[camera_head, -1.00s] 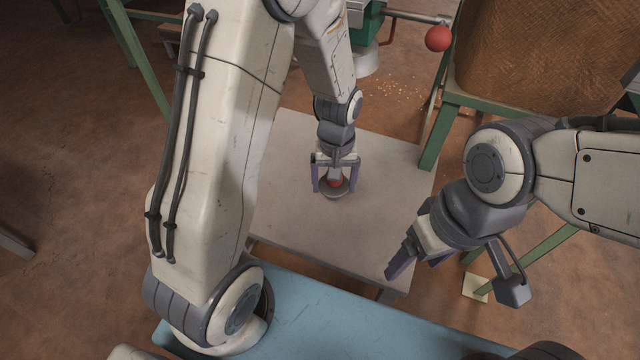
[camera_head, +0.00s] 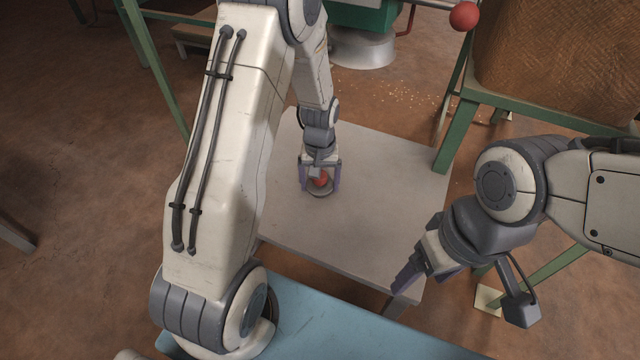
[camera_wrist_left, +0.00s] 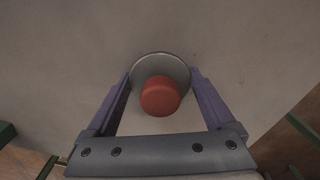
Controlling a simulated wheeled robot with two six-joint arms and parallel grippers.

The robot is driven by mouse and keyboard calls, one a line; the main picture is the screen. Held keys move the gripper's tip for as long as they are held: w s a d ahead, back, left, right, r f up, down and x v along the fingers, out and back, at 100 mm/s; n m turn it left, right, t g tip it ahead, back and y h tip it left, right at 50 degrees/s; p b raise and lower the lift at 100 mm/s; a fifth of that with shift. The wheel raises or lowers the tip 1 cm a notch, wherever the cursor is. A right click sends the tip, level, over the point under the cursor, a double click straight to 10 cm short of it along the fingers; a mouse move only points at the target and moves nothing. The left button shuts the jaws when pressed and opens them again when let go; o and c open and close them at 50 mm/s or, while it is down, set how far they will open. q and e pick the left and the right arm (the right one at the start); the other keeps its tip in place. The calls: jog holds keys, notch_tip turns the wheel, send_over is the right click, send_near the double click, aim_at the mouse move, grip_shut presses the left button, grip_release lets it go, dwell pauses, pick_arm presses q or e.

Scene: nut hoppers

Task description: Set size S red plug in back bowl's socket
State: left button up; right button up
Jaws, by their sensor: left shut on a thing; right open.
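My right gripper (camera_head: 428,278) is open and empty, near the table's front right corner.
The grey table (camera_head: 375,205) is otherwise bare. A blue surface (camera_head: 340,325) lies nearer to me. A green-framed stand with a brown woven panel (camera_head: 550,60) is at the back right.

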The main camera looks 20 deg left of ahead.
pick_arm(q)
jog(key=o, duration=1.5)
jog(key=shift+f, duration=0.1)
